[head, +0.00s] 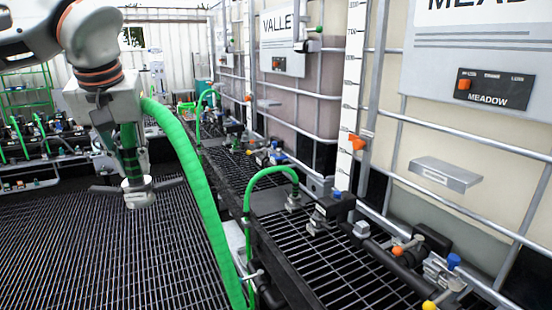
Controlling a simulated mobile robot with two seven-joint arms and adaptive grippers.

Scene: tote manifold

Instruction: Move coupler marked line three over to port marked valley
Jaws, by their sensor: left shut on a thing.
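My left gripper (121,148) is at the upper left, pointing down and shut on a coupler (139,193) on a green hose. The coupler is silver with lever arms spread to both sides; it hangs in the air above the dark grating. Its line marking cannot be read. The thick green hose (196,180) runs from beside the gripper down to the bottom centre. The sign reading VALLE, cut by a post (278,28), is on a tote at upper centre. Fittings (262,157) sit low by that tote; which is its port I cannot tell. My right gripper is out of view.
A MEADOW panel (487,92) is on the nearer tote at right. A thinner green hose (270,169) arches to a fitting on the near rack (330,262). Caged totes wall the right side. Racks with green hoses (45,135) stand at far left. Open grating (70,250) fills the lower left.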

